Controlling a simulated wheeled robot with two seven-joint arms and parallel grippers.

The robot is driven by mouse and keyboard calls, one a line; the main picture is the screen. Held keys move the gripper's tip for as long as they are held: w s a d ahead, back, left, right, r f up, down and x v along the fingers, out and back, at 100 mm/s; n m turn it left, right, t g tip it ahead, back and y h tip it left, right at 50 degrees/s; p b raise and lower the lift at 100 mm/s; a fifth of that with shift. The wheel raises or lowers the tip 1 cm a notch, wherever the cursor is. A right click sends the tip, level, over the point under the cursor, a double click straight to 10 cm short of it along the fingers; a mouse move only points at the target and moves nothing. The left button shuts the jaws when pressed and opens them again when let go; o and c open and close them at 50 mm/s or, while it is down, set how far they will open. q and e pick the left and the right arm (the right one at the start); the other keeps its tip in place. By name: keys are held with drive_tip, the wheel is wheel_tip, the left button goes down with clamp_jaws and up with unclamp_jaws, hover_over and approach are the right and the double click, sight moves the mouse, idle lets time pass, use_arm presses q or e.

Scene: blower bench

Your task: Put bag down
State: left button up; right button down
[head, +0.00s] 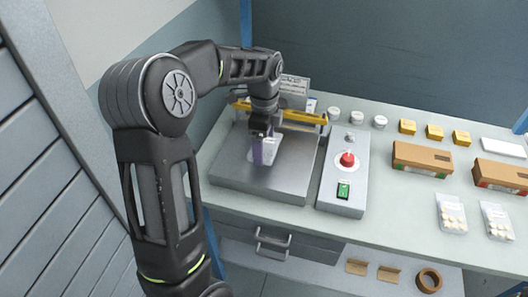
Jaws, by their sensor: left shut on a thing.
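My left gripper (262,135) points down over the grey metal plate (285,186) of the machine at the bench's left. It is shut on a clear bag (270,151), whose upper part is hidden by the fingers. The bag hangs at or just above the plate; I cannot tell whether it touches. A purple patch shows on the left side of the bag or fingers. My right gripper is not in view.
A control box with a red button (347,159) and green switch (343,190) stands right of the plate. A yellow bar (305,117) crosses behind. Two bags (451,214) (497,222), brown boxes (422,160), yellow blocks (434,132) and white jars (357,118) occupy the right.

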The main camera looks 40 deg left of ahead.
use_arm(q)
drive_tip(key=shift+f, duration=1.85)
drive_tip(key=shift+f, duration=0.1)
drive_tip(key=o, duration=1.4)
wheel_tip(320, 180, up, 12)
drive_tip(key=shift+r, duration=0.15)
